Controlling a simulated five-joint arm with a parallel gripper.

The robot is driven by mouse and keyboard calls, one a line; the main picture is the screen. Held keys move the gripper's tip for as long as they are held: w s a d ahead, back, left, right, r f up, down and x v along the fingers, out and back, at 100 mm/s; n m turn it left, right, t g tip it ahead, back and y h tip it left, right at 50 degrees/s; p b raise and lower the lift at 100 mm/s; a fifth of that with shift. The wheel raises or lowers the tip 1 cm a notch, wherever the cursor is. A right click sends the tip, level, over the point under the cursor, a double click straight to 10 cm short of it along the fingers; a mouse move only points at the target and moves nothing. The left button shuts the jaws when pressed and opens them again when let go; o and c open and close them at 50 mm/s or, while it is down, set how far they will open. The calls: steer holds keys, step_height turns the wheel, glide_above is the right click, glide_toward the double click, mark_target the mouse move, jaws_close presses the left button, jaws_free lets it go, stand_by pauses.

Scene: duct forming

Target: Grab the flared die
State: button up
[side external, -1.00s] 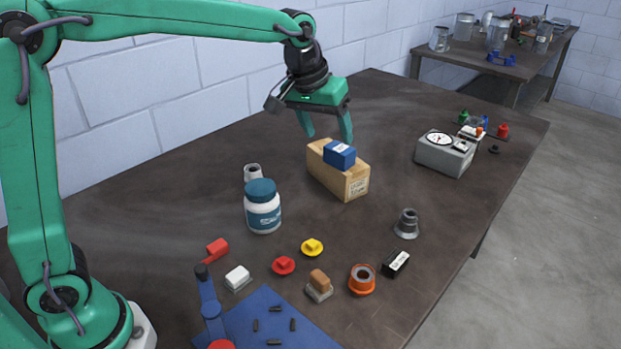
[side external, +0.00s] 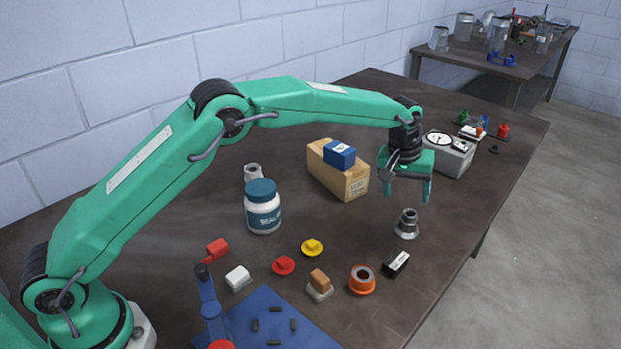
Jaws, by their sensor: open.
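The flared die is most likely the dark grey metal piece (side external: 407,224) with a wide flange at its base and a narrower top. It stands upright on the table toward the right edge. My gripper (side external: 407,197) hangs just above it, pointing down, with its green fingers apart and nothing between them. The fingertips look a little higher than the top of the die. I cannot tell from this one view whether they are exactly centred over it.
A grey gauge box (side external: 447,153) stands behind my gripper. A cardboard box (side external: 338,174) with a blue box (side external: 340,154) on top is to the left. The table (side external: 455,215) right of the die is bare.

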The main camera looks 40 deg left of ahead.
mark_target(409, 215)
steer(key=shift+w+d+f, duration=0.2)
steer(key=shift+d+f, duration=0.1)
steer(key=shift+f, duration=0.15)
steer(key=shift+f, duration=0.1)
steer(key=shift+x, duration=1.2)
steer(key=shift+f, duration=0.1)
steer(key=shift+x, duration=2.5)
steer(key=shift+w, duration=0.15)
steer(key=c, duration=1.4)
